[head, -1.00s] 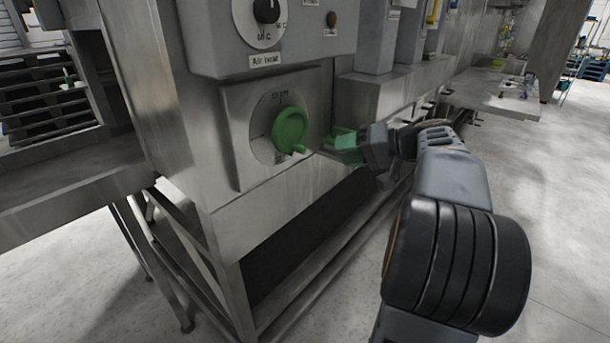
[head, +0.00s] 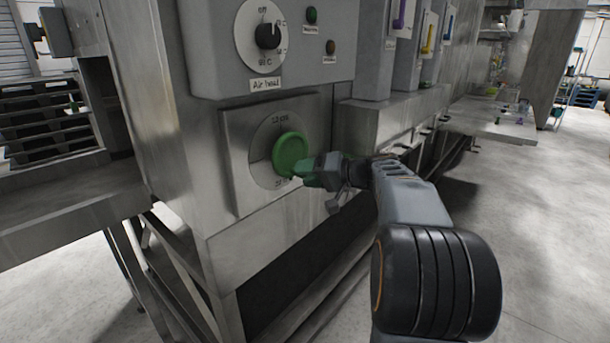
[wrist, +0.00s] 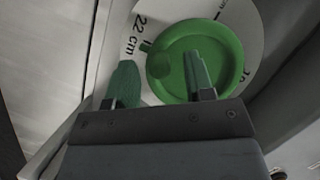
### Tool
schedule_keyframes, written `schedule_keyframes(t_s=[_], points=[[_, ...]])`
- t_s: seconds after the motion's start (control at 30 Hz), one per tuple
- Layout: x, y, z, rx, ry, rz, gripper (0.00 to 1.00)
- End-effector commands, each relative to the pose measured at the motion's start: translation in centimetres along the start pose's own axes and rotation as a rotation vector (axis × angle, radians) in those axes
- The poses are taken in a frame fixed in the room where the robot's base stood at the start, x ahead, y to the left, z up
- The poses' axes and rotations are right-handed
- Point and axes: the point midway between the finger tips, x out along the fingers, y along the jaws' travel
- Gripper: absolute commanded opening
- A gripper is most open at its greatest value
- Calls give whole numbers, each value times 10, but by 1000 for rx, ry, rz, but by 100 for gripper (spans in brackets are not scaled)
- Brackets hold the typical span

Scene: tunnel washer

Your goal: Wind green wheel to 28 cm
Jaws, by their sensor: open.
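The green wheel (head: 290,153) is mounted on a pale round dial plate (head: 262,157) on a steel panel under the Air heat knob. In the wrist view the wheel (wrist: 170,70) fills the upper middle, with a small green tab at its left rim by a "22 cm" mark. My gripper (head: 304,174) is at the wheel's lower right edge. In the wrist view my gripper (wrist: 158,72) is open, with one green finger left of the wheel and the other overlapping its face. I cannot tell whether either finger touches it. The wheel's handle is not clearly seen.
The Air heat knob (head: 268,36) sits on a grey box above the panel. A steel ledge (head: 375,112) juts out to the right. A steel table (head: 70,190) stands at left. The floor on the right (head: 540,230) is clear.

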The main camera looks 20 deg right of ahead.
Motion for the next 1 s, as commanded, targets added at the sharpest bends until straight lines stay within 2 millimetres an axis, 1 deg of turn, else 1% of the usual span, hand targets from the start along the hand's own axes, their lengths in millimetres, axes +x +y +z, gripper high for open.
schedule_keyframes(t_s=[0.1, 0.2, 0.47, 0.9, 0.97, 1.0], points=[[6, 0, 0, 0, 0, 1, 48], [9, 0, 0, 0, 0, 1, 48], [9, 0, 0, 0, 0, 1, 48], [9, 0, 0, 0, 0, 1, 6], [9, 0, 0, 0, 0, 1, 1], [9, 0, 0, 0, 0, 1, 0]])
